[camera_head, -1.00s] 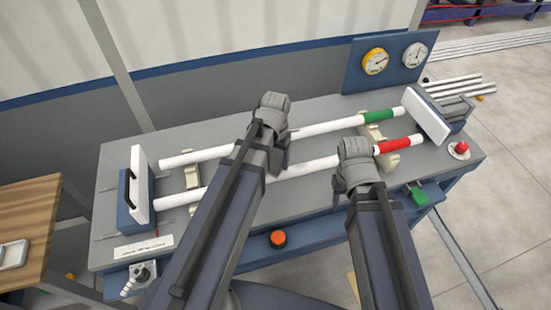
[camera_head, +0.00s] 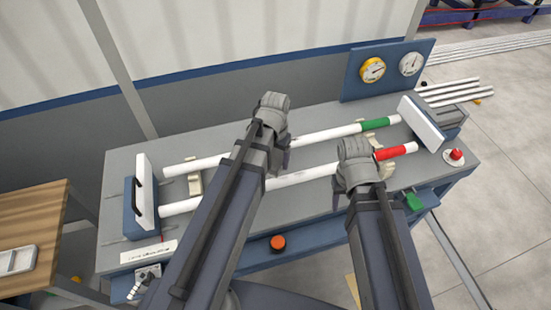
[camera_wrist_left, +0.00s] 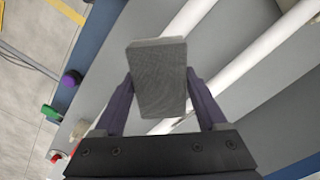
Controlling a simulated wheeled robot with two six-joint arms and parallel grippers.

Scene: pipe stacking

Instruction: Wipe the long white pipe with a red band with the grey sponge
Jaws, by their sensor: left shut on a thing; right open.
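The long white pipe with a red band (camera_head: 300,177) lies on the bench, its band (camera_head: 396,152) near the right end. A parallel white pipe with a green band (camera_head: 330,132) lies behind it. My left gripper (camera_head: 283,150) hangs over the pipes left of centre. The left wrist view shows it (camera_wrist_left: 158,82) shut on the grey sponge (camera_wrist_left: 158,70), which overlaps a white pipe (camera_wrist_left: 190,18); I cannot tell whether they touch. The head view hides the sponge. My right gripper (camera_head: 362,182) is open near the red band, its fingers mostly hidden.
White end blocks stand at the left (camera_head: 146,195) and right (camera_head: 422,122) of the pipes. An orange button (camera_head: 278,243) is on the bench front, a red button (camera_head: 455,155) at the right. Gauges (camera_head: 372,70) stand at the back. A wooden table (camera_head: 35,215) is at the left.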

